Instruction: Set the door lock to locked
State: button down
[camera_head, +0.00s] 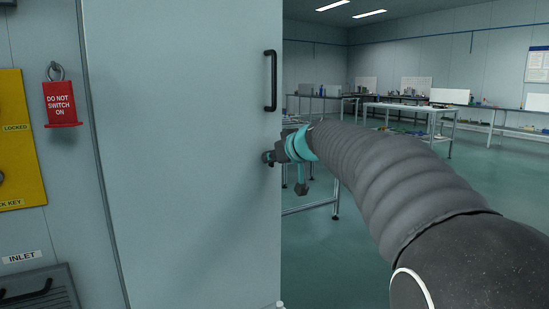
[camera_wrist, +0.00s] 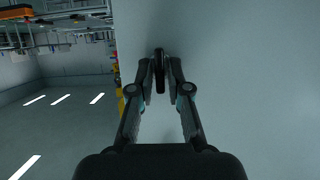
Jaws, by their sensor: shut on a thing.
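The pale grey door (camera_head: 185,150) fills the left middle of the head view, with a black bar handle (camera_head: 270,80) near its right edge. The door lock is a dark upright turn piece (camera_wrist: 158,68) on the door face in the wrist view. My gripper (camera_wrist: 159,84) has a finger on each side of it and is shut on it. In the head view my gripper (camera_head: 272,157) reaches the door's right edge below the handle and hides most of the lock. I cannot read any lock marking.
A yellow panel (camera_head: 20,140) with a "LOCKED" label and a red "DO NOT SWITCH ON" tag (camera_head: 62,103) are left of the door. An "INLET" label (camera_head: 22,257) is lower left. Benches (camera_head: 430,108) stand far behind; open green floor (camera_head: 490,190) lies right of my arm.

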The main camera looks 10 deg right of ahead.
jog(key=shift+d+f+b, duration=0.1)
jog(key=shift+d+b, duration=0.05)
jog(key=shift+b, duration=0.15)
jog(key=shift+w+d+f+m+t+y+b, duration=0.15)
jog(key=shift+m+y+b, duration=1.1)
jog(key=shift+m+b, duration=0.75)
jog(key=shift+s+d+f+m+t+y+b, duration=0.1)
jog(key=shift+m+t+y+b, duration=0.1)
jog(key=shift+m+y+b, duration=1.7)
jog(key=shift+w+d+f+m+t+y+b, duration=0.15)
jog(key=shift+m+y+b, duration=0.4)
jog(key=shift+m+b, duration=1.5)
jog(key=shift+m+p, duration=0.7)
jog(key=shift+m, duration=0.25)
jog(key=c, duration=1.3)
grip_release()
jog(key=shift+o, duration=0.2)
jog(key=shift+s, duration=0.1)
